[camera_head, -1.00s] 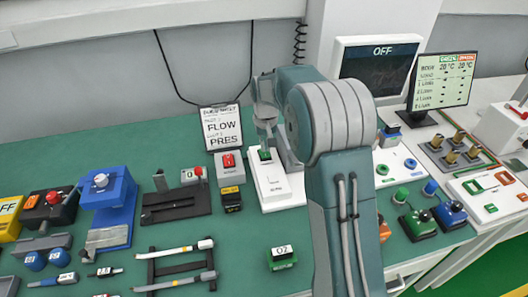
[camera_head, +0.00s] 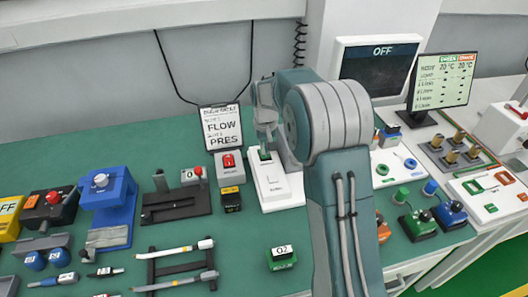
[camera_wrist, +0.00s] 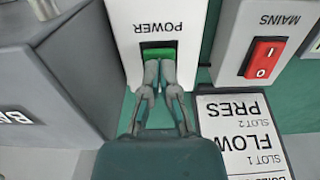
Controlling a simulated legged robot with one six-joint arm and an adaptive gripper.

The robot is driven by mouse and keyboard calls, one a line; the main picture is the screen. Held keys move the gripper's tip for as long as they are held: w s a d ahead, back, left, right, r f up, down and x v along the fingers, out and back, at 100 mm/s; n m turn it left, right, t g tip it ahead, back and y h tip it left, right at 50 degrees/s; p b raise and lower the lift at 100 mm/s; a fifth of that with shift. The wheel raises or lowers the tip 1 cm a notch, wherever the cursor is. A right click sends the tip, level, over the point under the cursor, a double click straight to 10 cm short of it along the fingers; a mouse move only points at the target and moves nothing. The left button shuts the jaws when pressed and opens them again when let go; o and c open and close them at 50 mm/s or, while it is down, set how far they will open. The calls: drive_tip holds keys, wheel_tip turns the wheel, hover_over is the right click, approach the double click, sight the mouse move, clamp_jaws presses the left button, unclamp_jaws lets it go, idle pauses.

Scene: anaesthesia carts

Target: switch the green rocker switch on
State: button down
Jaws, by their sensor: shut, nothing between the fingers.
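The green rocker switch (camera_wrist: 158,53) sits in a white housing (camera_wrist: 120,35) marked POWER in the wrist view. My gripper (camera_wrist: 160,68) is shut and empty. Its fingertips are at the lower edge of the green rocker in that view and cover part of it; I cannot tell whether they touch it. In the head view the white housing (camera_head: 284,190) stands on the green bench, and a bit of the green switch (camera_head: 265,154) shows beside my arm. The rocker's tilt is not clear.
A red rocker switch (camera_wrist: 263,58) marked MAINS is right of the white housing in the wrist view. A grey box (camera_wrist: 55,75) is close on the left. A dark monitor (camera_head: 379,66) reads OFF.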

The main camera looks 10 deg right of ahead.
drive_tip(key=shift+f, duration=0.5)
idle(0.3)
drive_tip(key=shift+r, duration=3.5)
drive_tip(key=shift+r, duration=0.1)
drive_tip(key=s+r+t, duration=0.3)
drive_tip(key=s+r, duration=0.9)
drive_tip(key=s, duration=0.5)
drive_tip(key=s+f+t, duration=0.2)
drive_tip(key=s, duration=1.4)
drive_tip(key=shift+t, duration=0.3)
drive_tip(key=shift+r, duration=0.1)
